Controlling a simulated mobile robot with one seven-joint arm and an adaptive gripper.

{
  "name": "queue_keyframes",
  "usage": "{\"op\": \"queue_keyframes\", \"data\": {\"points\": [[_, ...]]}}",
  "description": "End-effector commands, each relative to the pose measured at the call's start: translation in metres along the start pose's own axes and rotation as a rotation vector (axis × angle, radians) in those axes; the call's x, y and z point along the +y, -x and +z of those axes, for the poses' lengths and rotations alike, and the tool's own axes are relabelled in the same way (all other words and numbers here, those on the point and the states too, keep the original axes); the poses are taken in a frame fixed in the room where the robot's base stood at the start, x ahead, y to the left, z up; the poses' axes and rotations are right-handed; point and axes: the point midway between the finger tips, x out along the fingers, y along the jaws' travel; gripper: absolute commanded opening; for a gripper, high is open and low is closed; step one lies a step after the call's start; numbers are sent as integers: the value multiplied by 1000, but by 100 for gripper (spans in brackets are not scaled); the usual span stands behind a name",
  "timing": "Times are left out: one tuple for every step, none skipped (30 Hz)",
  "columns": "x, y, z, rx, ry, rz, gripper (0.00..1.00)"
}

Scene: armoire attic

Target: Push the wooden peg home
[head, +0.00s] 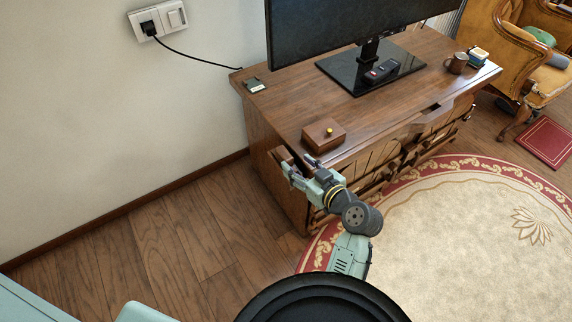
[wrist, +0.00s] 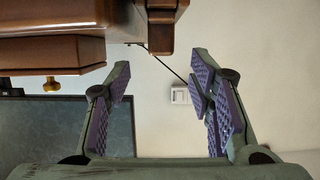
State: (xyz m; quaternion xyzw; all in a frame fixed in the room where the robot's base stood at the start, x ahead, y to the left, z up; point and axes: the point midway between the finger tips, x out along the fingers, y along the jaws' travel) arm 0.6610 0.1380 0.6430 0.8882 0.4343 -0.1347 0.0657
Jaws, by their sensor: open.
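A brown wooden piece, which I take to be the wooden peg (wrist: 162,32), sticks out beside the dresser's edge in the wrist view. In the head view a small wooden piece (head: 281,155) shows at the dresser's near left corner, partly hidden by my gripper. My gripper (head: 301,165) is by that corner. In the wrist view its purple-padded fingers (wrist: 160,78) are wide apart and empty, with the wooden piece beyond the gap between them. I see no contact. How deep the peg sits cannot be told.
The dresser (head: 285,115) carries a small wooden box (head: 323,135) with a yellow knob near this corner, a monitor (head: 350,30), a remote (head: 381,71) and a mug (head: 456,63). The floor (head: 180,230) left of the dresser is clear. A round rug (head: 450,240) lies in front.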

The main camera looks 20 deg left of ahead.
Motion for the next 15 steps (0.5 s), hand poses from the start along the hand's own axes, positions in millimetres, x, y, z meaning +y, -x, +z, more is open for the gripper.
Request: {"op": "queue_keyframes", "data": {"points": [[-1, -8, -2, 0, -1, -3, 48], [-1, -13, -2, 1, -1, -3, 48], [0, -18, -2, 0, -1, -3, 48], [0, -21, -2, 0, -1, -1, 48], [0, -24, -2, 1, 0, 0, 48], [0, -27, -1, 0, 0, 0, 48], [0, -28, -1, 0, -1, 0, 48], [0, -30, -1, 0, -1, -1, 48], [-1, -33, -2, 0, -1, -1, 48], [-1, -36, -2, 1, -1, -2, 48], [-2, -40, -3, 0, -1, -3, 48], [-2, -46, -3, -1, 0, -3, 48], [-2, -51, -3, -1, -1, -2, 48], [-2, -56, -3, -1, 0, -3, 48], [-2, -62, -3, 0, -1, -2, 48]]}}
